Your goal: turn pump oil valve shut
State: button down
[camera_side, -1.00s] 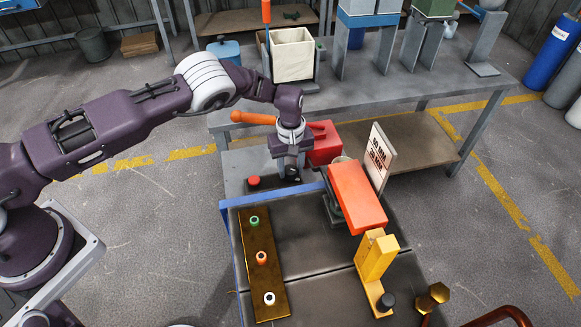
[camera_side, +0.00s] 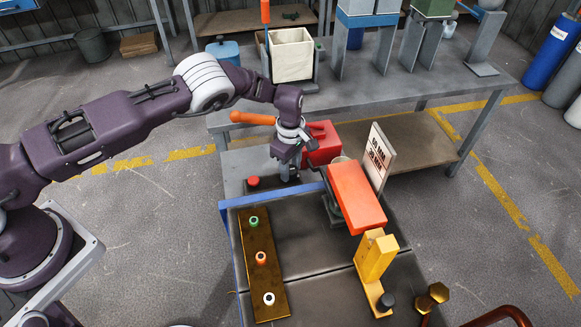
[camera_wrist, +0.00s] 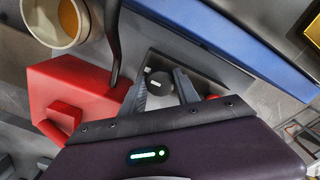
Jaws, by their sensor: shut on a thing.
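My gripper (camera_side: 290,172) points down at the low grey bench, just behind the blue-edged table. In the wrist view, the two dark fingers (camera_wrist: 162,92) are closed on a dark round knob (camera_wrist: 159,86) with a small pale mark on top. I take this knob for the pump oil valve. In the side view the fingers and wrist largely hide it. How far it is turned cannot be told. A red can (camera_side: 324,143) stands close behind and to the right of my gripper, and it also shows left of the fingers in the wrist view (camera_wrist: 75,90).
A red button (camera_side: 253,181) sits left of my gripper. An orange handle (camera_side: 252,118) lies behind my wrist.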

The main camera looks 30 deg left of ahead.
aim_at(291, 170)
dwell(0.4)
jog(key=c, duration=0.9)
grip_release()
notch_tip(291, 170, up, 7)
jog(key=shift+r, duration=0.1)
